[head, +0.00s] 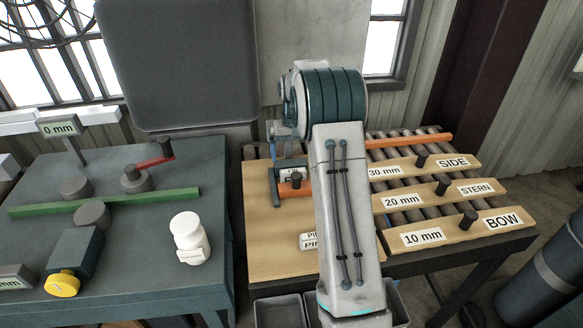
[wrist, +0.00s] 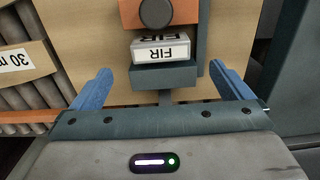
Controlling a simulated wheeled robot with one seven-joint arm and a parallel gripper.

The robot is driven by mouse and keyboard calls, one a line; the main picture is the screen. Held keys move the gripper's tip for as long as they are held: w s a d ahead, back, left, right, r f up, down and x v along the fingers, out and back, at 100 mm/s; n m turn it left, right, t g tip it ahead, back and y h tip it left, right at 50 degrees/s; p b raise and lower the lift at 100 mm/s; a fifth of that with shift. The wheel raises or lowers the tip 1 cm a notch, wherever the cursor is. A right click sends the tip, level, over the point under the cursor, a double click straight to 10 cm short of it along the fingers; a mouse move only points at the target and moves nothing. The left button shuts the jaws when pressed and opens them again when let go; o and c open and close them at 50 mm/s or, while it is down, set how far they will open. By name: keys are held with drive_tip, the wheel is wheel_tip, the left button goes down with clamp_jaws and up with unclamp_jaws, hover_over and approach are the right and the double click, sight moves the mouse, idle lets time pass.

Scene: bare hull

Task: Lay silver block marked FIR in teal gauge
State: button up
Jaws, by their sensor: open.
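The silver block marked FIR (wrist: 162,50) lies in the teal gauge (wrist: 166,76), between its teal end piece and an orange piece with a dark knob. Its label reads upside down in the wrist view. In the head view the block (head: 292,173) shows as a pale shape inside the teal gauge frame (head: 275,188), partly hidden by my arm. My gripper (wrist: 162,69) is open and empty, with one blue finger left and one right of the gauge end, both apart from the block. In the head view my gripper is mostly hidden behind my arm.
The gauge is on a wooden board (head: 262,236). Boards marked SIDE (head: 438,161), STERN (head: 460,190) and BOW (head: 470,227) lie on rollers at right. A dark bench (head: 140,228) at left holds a white bottle (head: 190,240) and a green bar (head: 110,201). Grey bins (head: 281,311) stand below.

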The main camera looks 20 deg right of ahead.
drive_tip(key=s+a+r+n+t, duration=0.1)
drive_tip(key=s+a+r, duration=0.3)
drive_tip(key=s+r, duration=0.35)
drive_tip(key=s+a+r+t, duration=0.1)
drive_tip(key=s+a+r, duration=0.3)
drive_tip(key=s+r, duration=0.3)
drive_tip(key=s+a+f, duration=0.2)
drive_tip(key=s, duration=0.8)
drive_tip(key=s+a+f+n+t, duration=0.1)
drive_tip(key=s+a+f, duration=0.1)
drive_tip(key=s, duration=0.8)
drive_tip(key=shift+s+a, duration=0.2)
drive_tip(key=shift+a, duration=0.45)
drive_tip(key=shift+c, duration=0.3)
